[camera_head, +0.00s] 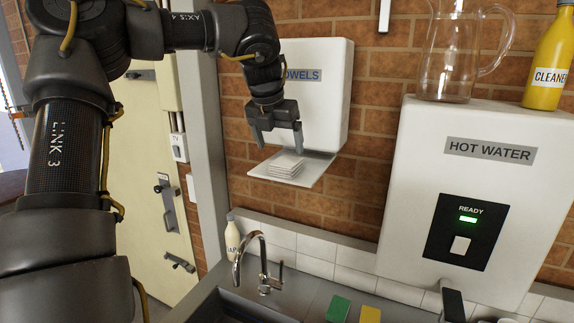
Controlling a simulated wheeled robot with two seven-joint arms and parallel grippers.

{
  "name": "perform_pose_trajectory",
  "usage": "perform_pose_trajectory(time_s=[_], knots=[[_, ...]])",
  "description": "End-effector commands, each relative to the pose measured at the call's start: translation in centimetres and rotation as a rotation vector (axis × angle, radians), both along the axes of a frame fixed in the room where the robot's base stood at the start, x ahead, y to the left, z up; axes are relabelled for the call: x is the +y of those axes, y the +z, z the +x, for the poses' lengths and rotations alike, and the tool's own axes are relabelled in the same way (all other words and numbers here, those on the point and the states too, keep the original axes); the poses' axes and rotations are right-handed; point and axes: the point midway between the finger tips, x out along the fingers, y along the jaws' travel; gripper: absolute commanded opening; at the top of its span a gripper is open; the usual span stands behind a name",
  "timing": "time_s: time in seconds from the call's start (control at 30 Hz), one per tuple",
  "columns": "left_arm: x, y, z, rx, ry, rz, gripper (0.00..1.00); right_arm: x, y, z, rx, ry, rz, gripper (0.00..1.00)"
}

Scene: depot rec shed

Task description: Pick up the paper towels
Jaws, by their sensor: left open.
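A small stack of white paper towels (286,164) lies on the white shelf (320,172) of a wall-mounted towel dispenser (325,85). The dispenser's label is partly hidden behind my left arm and reads "OWELS". My left gripper (276,143) points down just above the stack, with its fingers apart. One finger is near the stack's upper edge and the other is to its left. I cannot tell whether either finger touches the towels. My right gripper is not in view.
A chrome tap (264,265) and a pale bottle (232,238) stand by the sink below. A white hot water unit (415,150) is on the right, with a glass jug (446,60) and a yellow cleaner bottle (549,62) on top. Green (338,308) and yellow (370,314) sponges lie on the counter.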

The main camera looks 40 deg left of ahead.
Motion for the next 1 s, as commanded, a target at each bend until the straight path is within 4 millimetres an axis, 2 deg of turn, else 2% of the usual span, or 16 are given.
perform_pose_trajectory(time_s=[0.23,0.37,0.47,0.6,0.9,0.93,1.0], knots=[[0.0,-0.9,0.5,0.0,-0.001,-0.001,0.85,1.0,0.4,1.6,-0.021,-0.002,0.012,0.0],[0.0,-1.7,0.9,0.005,-0.004,-0.002,0.85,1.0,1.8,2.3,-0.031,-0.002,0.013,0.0],[0.1,-3.0,1.4,0.005,-0.004,-0.003,0.85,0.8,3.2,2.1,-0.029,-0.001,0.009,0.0],[0.3,-4.9,2.1,0.003,-0.003,-0.002,0.85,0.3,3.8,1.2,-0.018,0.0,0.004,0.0],[0.4,-5.7,2.4,-0.001,-0.002,0.0,0.85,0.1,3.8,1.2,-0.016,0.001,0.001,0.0],[0.4,-5.7,2.4,-0.001,-0.002,0.0,0.84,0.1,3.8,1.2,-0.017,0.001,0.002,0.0],[0.4,-5.7,2.4,-0.001,-0.002,0.0,0.75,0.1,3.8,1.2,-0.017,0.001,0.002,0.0]])
